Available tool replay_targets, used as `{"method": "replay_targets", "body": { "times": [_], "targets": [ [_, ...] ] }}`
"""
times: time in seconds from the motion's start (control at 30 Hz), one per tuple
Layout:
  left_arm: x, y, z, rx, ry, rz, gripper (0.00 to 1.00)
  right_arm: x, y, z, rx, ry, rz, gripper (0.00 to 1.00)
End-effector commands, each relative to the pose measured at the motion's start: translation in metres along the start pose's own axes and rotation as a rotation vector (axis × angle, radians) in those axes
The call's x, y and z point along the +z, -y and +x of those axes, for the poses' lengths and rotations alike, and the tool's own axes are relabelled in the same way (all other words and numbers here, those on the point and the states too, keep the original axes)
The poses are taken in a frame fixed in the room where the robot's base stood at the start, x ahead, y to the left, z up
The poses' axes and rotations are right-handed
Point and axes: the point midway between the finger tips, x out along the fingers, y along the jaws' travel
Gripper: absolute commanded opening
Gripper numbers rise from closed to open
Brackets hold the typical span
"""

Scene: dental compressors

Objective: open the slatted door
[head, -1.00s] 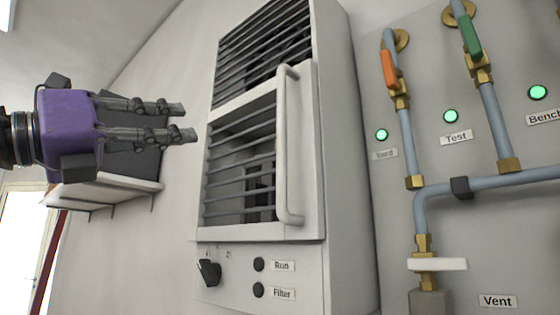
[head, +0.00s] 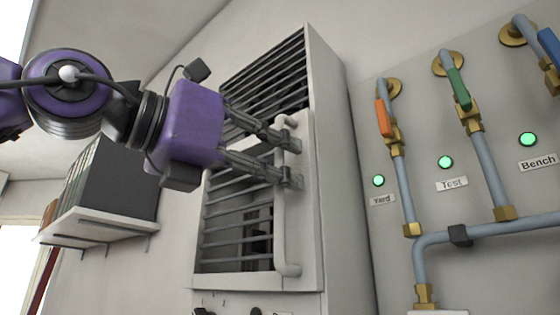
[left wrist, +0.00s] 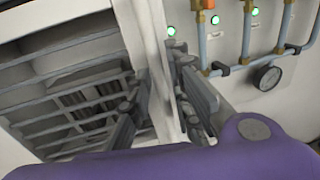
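The slatted door (head: 305,225) is the lower front panel of a white cabinet. It looks shut, flush with the cabinet front. Its white vertical bar handle (head: 281,235) runs along the right side. My left gripper (head: 291,161) is at the upper part of this handle, with its two fingers apart. In the left wrist view its fingers (left wrist: 163,105) lie on either side of a white upright strip, with the slats to the left. I cannot tell whether they touch the handle. The fingers hide part of the handle and slats. My right gripper is not in view.
A fixed slatted grille (head: 270,75) is above the door. To the right, a panel carries pipes (head: 490,170), coloured valve levers and green lights. A shelf (head: 100,225) with dark items is at the left, behind my arm.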

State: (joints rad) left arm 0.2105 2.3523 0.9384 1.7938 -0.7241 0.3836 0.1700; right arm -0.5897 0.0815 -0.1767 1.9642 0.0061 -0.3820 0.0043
Motion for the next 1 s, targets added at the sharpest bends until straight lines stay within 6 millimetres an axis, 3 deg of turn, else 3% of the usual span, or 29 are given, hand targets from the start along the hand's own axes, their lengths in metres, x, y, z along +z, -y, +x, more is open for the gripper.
{"method": "replay_targets", "body": {
  "times": [0.37, 0.53, 1.0],
  "targets": [
    [-0.0003, 0.0002, 0.0074, -0.001, 0.001, 0.0, 0.18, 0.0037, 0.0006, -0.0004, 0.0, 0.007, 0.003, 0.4],
    [-0.0002, 0.0001, 0.0072, -0.001, 0.001, 0.0, 0.0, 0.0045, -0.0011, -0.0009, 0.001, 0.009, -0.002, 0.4],
    [-0.0011, -0.0015, 0.0034, -0.011, 0.001, -0.003, 0.0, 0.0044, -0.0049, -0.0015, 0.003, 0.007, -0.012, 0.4]
  ]
}}
